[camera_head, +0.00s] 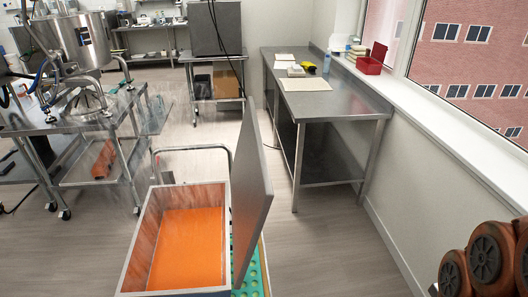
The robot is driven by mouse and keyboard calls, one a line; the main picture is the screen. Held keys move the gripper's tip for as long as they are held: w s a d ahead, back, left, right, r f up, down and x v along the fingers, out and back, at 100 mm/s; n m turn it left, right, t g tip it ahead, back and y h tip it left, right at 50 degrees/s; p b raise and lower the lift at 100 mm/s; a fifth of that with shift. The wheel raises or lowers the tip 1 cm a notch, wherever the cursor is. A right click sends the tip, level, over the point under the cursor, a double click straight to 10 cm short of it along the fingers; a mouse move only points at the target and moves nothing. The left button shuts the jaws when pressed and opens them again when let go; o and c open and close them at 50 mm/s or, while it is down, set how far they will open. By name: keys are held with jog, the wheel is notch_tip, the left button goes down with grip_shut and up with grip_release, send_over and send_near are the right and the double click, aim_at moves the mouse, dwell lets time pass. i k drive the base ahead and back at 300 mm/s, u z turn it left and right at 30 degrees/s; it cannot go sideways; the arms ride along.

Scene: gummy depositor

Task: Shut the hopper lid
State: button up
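The hopper (130,262) is an open box with grey walls in the lower middle of the head view. Its floor inside is bright orange, and nothing loose shows in it. The lid (252,190) is a flat grey panel standing nearly upright along the hopper's right side, so the hopper is open. The lid's hinge line is not clearly visible. My gripper is not in view.
A bent metal rail (190,148) rises behind the hopper. A steel table (330,104) stands behind right; a steel vessel (82,42) stands at left. The floor (340,245) right of the lid is clear.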

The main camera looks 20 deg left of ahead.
aim_at(252, 195)
jog(key=i, duration=0.85)
jog(key=u, duration=1.7)
